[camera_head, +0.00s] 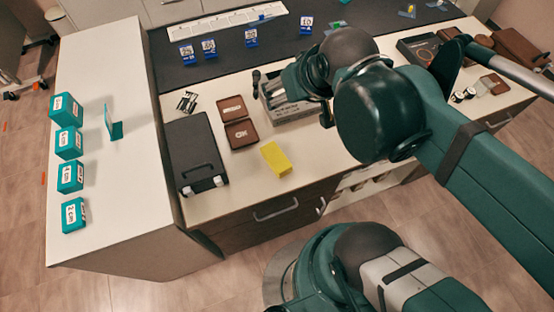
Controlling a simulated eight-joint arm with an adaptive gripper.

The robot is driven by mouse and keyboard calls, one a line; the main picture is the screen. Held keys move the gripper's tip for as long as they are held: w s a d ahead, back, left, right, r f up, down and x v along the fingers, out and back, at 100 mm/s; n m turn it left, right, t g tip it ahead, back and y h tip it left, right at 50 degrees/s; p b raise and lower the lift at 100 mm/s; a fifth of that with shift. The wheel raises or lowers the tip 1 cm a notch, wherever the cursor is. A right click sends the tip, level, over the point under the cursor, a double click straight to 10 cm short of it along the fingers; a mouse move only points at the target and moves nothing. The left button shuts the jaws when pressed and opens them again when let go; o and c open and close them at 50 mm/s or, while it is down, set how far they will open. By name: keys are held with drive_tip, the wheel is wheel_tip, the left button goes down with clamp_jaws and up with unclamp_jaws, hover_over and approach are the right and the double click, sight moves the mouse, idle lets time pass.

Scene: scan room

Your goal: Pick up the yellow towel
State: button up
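The yellow towel (276,159) is a small bright yellow block-like shape lying near the front edge of the white countertop. It lies right of a black case and in front of two brown boxes, and is fully uncovered in the head view. My arm's dark green links reach in from the right over the counter, and its far end is above and right of the towel, apart from it. I cannot clearly make out my gripper's fingers among the arm joints and the grey box behind them. Nothing is seen touching the towel.
A black case (194,154) and brown boxes (240,133) flank the towel. A grey box (290,111) stands behind it. Teal boxes (70,177) line the raised white side counter (101,60). Drawers with handles (275,210) are below the counter's front edge. Bare counter surrounds the towel's front.

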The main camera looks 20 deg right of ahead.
idle(0.4)
drive_tip(key=o, duration=1.1)
drive_tip(key=n+g+b, duration=0.4)
drive_tip(key=n+g, duration=0.3)
drive_tip(key=n, duration=1.2)
hover_over(277, 157)
drive_tip(key=f, duration=2.3)
drive_tip(key=shift+w, duration=0.25)
drive_tip(key=shift+s+f+n, duration=0.15)
drive_tip(key=shift+f+n, duration=0.3)
drive_tip(key=shift+n, duration=0.25)
